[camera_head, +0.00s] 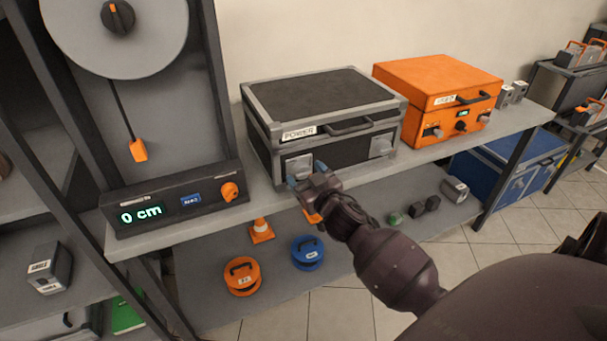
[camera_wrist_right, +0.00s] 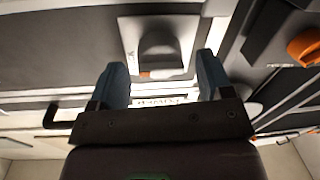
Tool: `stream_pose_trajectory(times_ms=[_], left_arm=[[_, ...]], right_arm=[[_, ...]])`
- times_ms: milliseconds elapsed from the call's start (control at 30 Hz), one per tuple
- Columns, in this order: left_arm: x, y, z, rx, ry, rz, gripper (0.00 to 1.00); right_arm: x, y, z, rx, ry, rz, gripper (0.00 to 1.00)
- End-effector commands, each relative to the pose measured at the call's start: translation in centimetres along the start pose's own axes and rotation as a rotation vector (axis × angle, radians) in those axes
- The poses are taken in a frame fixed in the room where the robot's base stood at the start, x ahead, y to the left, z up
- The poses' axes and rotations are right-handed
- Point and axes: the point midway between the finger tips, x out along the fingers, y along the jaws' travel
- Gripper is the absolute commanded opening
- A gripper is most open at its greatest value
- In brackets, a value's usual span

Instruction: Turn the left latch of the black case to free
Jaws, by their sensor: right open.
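The black case (camera_head: 335,88) with grey edges stands closed on the shelf, with a "POWER" label and a handle on its front. Its left latch (camera_head: 299,166) is a grey plate with a knob, partly hidden by my right gripper (camera_head: 306,175). Its right latch (camera_head: 382,145) is in clear view. In the right wrist view, the left latch (camera_wrist_right: 160,44) fills the top middle, with a small orange mark on the knob. My right gripper (camera_wrist_right: 161,69) is open there, its blue fingertips on either side of the knob with gaps showing. My left gripper is not in view.
An orange case (camera_head: 430,82) stands right of the black case. A display box (camera_head: 172,202) reading "0 cm" stands left. Below are an orange weight (camera_head: 242,278), a blue weight (camera_head: 307,255) and a small cone (camera_head: 261,231). The shelf's front edge (camera_head: 190,232) runs beneath the gripper.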

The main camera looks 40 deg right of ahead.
Motion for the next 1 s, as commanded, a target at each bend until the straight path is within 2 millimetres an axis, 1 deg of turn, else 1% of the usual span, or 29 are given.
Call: stream_pose_trajectory(times_ms=[33, 167, 467, 700, 767, 800, 1000], left_arm=[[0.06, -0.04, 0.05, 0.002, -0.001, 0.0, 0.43], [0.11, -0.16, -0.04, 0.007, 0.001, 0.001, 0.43], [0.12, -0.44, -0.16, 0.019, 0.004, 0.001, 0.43], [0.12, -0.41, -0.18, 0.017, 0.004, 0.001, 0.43], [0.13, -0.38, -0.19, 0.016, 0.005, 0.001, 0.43], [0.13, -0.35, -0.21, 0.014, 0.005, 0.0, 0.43], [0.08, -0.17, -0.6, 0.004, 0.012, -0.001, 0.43]], right_arm=[[0.44, -0.02, 0.04, -0.002, 0.0, -0.001, 0.73], [1.0, -0.02, 0.03, -0.001, 0.0, 0.0, 0.73], [1.13, -0.01, -0.01, 0.0, 0.0, 0.0, 0.73], [1.11, -0.01, -0.01, 0.0, 0.0, 0.0, 0.36], [1.11, 0.0, -0.01, 0.0, 0.0, 0.0, 0.27], [1.11, 0.0, -0.01, 0.0, 0.0, 0.0, 0.25], [1.11, 0.03, -0.12, -0.019, -0.001, 0.0, 0.25]])
